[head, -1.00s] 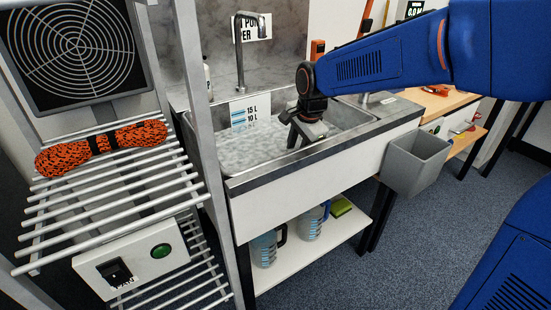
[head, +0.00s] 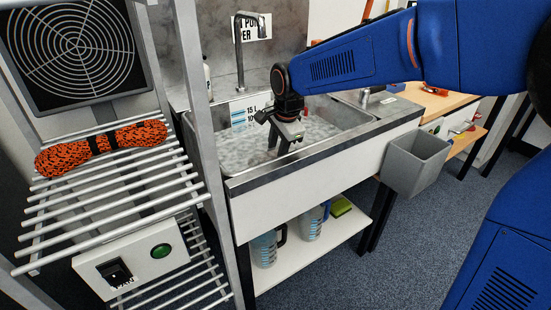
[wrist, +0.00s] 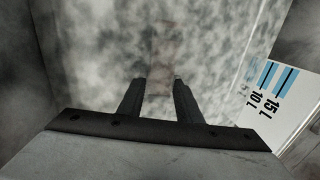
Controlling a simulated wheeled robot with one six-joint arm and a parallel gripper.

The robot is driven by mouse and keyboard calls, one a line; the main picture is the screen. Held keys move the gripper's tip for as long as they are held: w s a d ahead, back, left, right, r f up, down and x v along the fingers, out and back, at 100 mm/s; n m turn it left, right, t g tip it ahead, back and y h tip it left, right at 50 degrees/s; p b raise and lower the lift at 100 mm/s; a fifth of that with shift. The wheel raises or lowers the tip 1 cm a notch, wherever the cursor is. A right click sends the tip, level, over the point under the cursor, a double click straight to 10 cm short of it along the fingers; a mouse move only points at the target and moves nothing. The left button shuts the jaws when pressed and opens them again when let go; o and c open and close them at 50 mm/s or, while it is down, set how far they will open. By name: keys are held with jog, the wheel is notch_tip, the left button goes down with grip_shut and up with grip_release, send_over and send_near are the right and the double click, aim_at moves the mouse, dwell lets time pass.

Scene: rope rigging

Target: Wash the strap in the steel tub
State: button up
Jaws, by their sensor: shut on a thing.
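The steel tub (head: 228,184) is a sink basin filled with cloudy, greyish-white water; its litre scale shows on the back wall. My gripper (head: 281,145) points down into the tub, its fingers at the water near the middle. In the wrist view my gripper (wrist: 160,88) has its two fingers a little apart, shut on the strap. The strap itself shows only as a faint brownish band (wrist: 163,55) under the murky water beyond the fingertips. Most of it is hidden, and I cannot make out its shape.
A drying rack (head: 110,190) at the left holds an orange-and-black rope bundle (head: 100,146) below a fan (head: 75,48). A tap (head: 240,50) rises behind the tub. A grey bin (head: 415,160) hangs at the right front. Jugs (head: 265,248) stand on the shelf below.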

jog(key=shift+a, duration=2.15)
grip_shut()
jog(key=shift+d, duration=0.1)
jog(key=shift+d, duration=4.9)
jog(key=shift+r, duration=0.15)
notch_tip(320, 180, up, 19)
jog(key=shift+r, duration=0.15)
